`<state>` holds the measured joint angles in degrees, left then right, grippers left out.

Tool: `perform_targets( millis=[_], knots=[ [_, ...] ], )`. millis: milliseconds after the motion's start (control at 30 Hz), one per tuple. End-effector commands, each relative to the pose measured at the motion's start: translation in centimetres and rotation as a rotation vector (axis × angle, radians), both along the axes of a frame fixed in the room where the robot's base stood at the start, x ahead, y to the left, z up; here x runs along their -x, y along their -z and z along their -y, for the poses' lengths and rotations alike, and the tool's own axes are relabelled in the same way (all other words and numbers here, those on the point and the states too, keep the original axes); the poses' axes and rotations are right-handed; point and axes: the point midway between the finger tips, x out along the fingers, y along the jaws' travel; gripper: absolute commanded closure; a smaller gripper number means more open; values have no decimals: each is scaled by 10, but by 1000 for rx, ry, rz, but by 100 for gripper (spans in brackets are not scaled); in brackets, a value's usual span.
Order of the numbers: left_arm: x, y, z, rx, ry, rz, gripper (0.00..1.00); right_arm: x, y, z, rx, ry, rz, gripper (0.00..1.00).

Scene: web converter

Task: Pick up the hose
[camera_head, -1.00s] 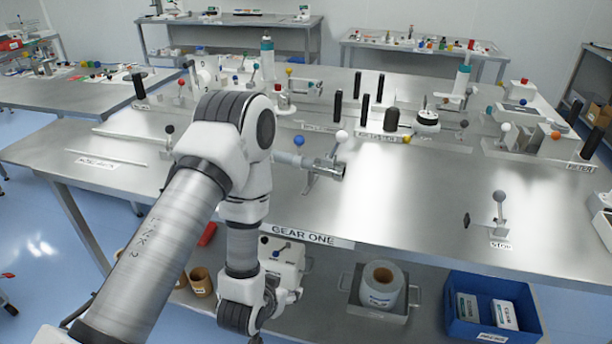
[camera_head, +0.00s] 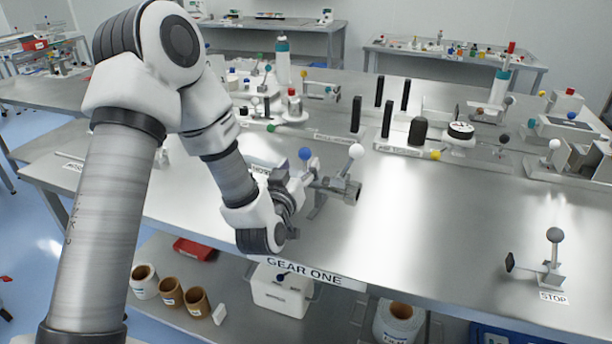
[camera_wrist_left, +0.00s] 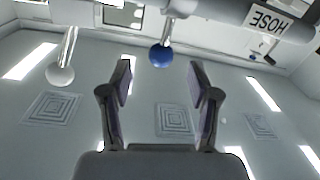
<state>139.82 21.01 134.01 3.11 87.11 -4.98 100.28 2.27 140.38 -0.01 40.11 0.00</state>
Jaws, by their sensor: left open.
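A grey pipe-like piece (camera_wrist_left: 225,10) crosses the top right of the left wrist view, with an upside-down label (camera_wrist_left: 268,20) reading HOSE. In the head view, a metal pipe fitting (camera_head: 347,190) stands on the table, with a blue ball knob (camera_head: 305,154) and a white ball knob (camera_head: 356,151). The blue knob (camera_wrist_left: 161,56) and white knob (camera_wrist_left: 60,75) also show in the left wrist view. My left gripper (camera_head: 288,184) is beside the fitting's left end. Its fingers (camera_wrist_left: 160,76) are open and empty, with the blue knob showing between their tips. My right gripper is not in view.
A STOP lever (camera_head: 554,250) stands at the table's right front. Black posts (camera_head: 379,92) and a round dial (camera_head: 461,130) stand behind the fitting. The table's front middle is clear. A lower shelf holds brown rolls (camera_head: 196,300) and a white box (camera_head: 282,290).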

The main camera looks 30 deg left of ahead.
Motion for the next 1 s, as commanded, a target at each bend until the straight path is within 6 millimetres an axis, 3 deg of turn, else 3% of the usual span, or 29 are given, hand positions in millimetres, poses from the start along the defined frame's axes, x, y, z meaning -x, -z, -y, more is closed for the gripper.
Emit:
perform_targets(
  millis=[333,600,767,800,1000],
  knots=[
    [-52,-4,-18,-2,0,-1,39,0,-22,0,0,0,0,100],
    [-59,-2,-20,0,0,-1,39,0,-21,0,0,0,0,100],
    [-59,-2,-20,0,0,-1,95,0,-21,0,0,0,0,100],
    [-59,-2,-20,1,0,-2,100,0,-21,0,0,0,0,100],
    [-59,-3,-20,0,1,1,100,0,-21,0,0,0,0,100]
  ],
)
